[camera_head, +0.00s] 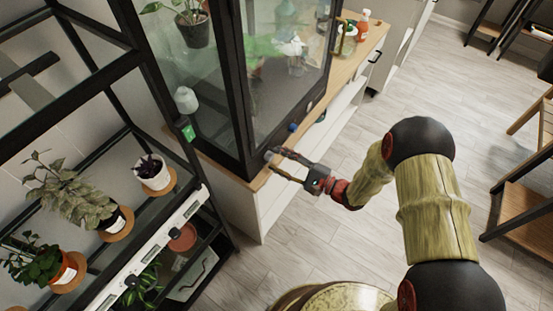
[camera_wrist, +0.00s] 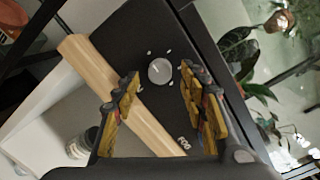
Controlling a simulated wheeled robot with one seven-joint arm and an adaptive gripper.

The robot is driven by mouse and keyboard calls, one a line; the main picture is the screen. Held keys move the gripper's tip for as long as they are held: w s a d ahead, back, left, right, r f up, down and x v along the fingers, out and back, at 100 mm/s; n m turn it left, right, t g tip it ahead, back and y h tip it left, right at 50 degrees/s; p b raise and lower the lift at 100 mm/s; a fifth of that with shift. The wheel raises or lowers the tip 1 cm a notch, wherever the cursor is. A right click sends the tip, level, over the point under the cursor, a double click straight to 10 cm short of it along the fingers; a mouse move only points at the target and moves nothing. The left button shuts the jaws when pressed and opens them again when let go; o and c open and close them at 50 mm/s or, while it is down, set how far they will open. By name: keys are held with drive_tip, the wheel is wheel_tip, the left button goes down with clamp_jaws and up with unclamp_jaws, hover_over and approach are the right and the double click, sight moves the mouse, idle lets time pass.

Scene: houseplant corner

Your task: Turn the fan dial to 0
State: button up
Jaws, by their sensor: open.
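In the head view the dial (camera_head: 268,155) shows as a small grey spot low on the glass cabinet's dark frame. My gripper (camera_head: 274,161) is open, its fingers reaching toward that frame. In the wrist view my gripper (camera_wrist: 159,76) has one yellow-padded finger on each side of the dial, with visible gaps. Contact cannot be seen.
The glass cabinet (camera_head: 240,95) stands on a wooden-topped white unit (camera_head: 268,205). A blue knob (camera_head: 292,127) sits farther along its frame. A black plant rack (camera_head: 95,125) with potted plants stands at left. Bottles (camera_head: 362,25) stand at the back.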

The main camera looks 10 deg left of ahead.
drive_tip(key=v, duration=1)
drive_tip(key=shift+s+d, duration=0.15)
drive_tip(key=shift+d, duration=0.25)
drive_tip(key=s+f+g+h, duration=0.25)
drive_tip(key=s+g, duration=0.35)
drive_tip(key=s, duration=0.4)
drive_tip(key=s+d+r+n+g+h, duration=0.4)
drive_tip(key=s+d+h, duration=0.1)
drive_tip(key=s, duration=0.2)
drive_tip(key=d+r+n+t+h, duration=0.5)
drive_tip(key=d+r+t+h, duration=0.3)
drive_tip(key=d+r, duration=0.8)
wheel_tip(320, 180, up, 10)
drive_tip(key=s+a+n+t+h, duration=0.1)
drive_tip(key=t, duration=0.1)
drive_tip(key=shift+a+r+h, duration=0.15)
drive_tip(key=shift+r+h, duration=0.1)
drive_tip(key=shift+h, duration=0.1)
